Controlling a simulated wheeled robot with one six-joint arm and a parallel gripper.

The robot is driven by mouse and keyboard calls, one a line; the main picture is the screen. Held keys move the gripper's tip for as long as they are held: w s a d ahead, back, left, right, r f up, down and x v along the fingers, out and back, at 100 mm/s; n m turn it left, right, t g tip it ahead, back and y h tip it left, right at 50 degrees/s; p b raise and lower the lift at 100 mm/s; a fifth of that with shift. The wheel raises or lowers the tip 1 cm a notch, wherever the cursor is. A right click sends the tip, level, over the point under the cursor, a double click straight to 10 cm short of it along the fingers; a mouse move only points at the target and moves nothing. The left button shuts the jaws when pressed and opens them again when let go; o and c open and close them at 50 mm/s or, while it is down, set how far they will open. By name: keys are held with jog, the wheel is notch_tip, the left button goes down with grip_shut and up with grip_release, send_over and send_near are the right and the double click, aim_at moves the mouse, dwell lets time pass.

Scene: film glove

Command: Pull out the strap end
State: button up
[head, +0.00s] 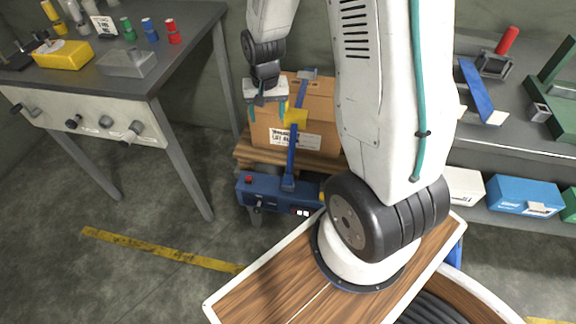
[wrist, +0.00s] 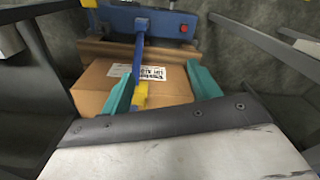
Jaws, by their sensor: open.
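A cardboard box (head: 318,108) stands on a wooden pallet, with a blue strap (head: 291,155) running down its front side. A yellow piece (head: 295,117), seemingly the strap end, sits on the strap near the box's top edge. My gripper (head: 267,114) is open above the box, its teal fingers pointing down. In the wrist view my gripper (wrist: 160,73) straddles the line of the strap (wrist: 138,55). There the yellow piece (wrist: 140,95) appears between the fingers, close to the left one. I cannot tell whether they touch. My gripper holds nothing.
A blue unit (head: 265,192) with a red button stands in front of the pallet. A workbench (head: 185,30) with spools and a yellow box is at left. Shelving (head: 510,155) is at right. My own arm blocks the middle of the head view.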

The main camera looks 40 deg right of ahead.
jog(key=d+f+m, duration=0.2)
jog(key=d+f, duration=0.1)
jog(key=f, duration=1.1)
jog(key=m, duration=0.2)
send_over(288, 177)
jog(key=shift+g, duration=0.3)
notch_tip(288, 177, down, 13)
jog(key=shift+r, duration=0.2)
jog(key=shift+w+f, duration=0.1)
jog(key=shift+f, duration=3.5)
jog(key=c, duration=1.1)
